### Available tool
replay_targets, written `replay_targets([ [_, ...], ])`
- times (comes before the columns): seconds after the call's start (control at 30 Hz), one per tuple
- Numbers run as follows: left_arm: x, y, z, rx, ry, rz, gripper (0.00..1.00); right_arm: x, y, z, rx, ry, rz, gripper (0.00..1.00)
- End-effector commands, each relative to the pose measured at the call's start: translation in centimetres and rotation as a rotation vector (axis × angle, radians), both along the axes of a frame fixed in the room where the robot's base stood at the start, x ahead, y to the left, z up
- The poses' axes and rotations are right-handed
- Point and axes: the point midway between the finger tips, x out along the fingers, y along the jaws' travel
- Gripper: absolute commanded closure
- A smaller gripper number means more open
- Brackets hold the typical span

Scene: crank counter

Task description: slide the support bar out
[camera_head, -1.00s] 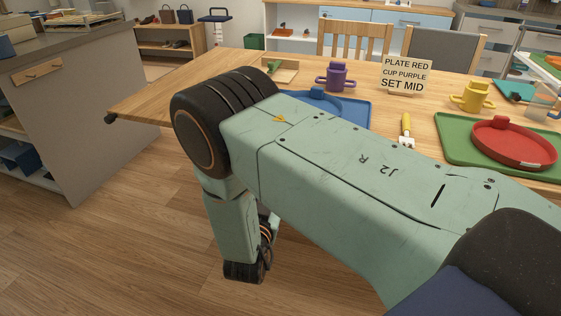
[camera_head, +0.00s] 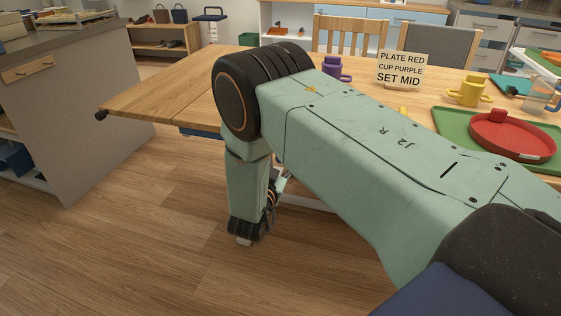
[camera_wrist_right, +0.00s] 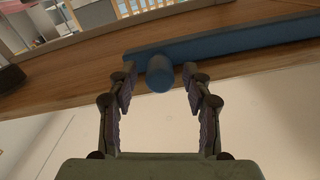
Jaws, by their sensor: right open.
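In the right wrist view a blue bar (camera_wrist_right: 230,41) runs along the underside of the wooden table's edge. A round blue knob (camera_wrist_right: 160,74) stands out from it. My right gripper (camera_wrist_right: 159,80) is open, with one finger on each side of the knob; I cannot tell whether they touch it. In the head view a short stretch of the blue bar (camera_head: 200,132) shows under the table edge, left of my right arm. That arm hides the rest of it and the gripper's fingertips. My left gripper is not in view.
The wooden table (camera_head: 165,95) has a dark knob (camera_head: 100,115) at its left corner. On it are a purple cup (camera_head: 333,68), a sign (camera_head: 402,70), a yellow cup (camera_head: 470,90) and a red plate (camera_head: 510,135) on a green tray (camera_head: 445,120). A grey counter (camera_head: 75,120) stands left; floor between is clear.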

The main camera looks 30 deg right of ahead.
Motion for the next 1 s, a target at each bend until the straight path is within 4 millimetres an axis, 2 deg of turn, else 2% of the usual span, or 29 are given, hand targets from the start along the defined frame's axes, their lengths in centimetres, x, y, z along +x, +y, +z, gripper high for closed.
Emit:
replay_targets([
  [0.23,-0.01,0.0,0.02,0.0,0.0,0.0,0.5,0.13,-0.16,0.02,0.001,0.001,0.0,0.51],
  [0.8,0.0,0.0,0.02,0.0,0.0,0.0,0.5,0.11,-0.12,-0.01,0.001,0.001,0.0,0.99],
  [1.0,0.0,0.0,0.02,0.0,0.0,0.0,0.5,0.11,-0.12,-0.02,0.001,0.002,0.001,1.0],
])
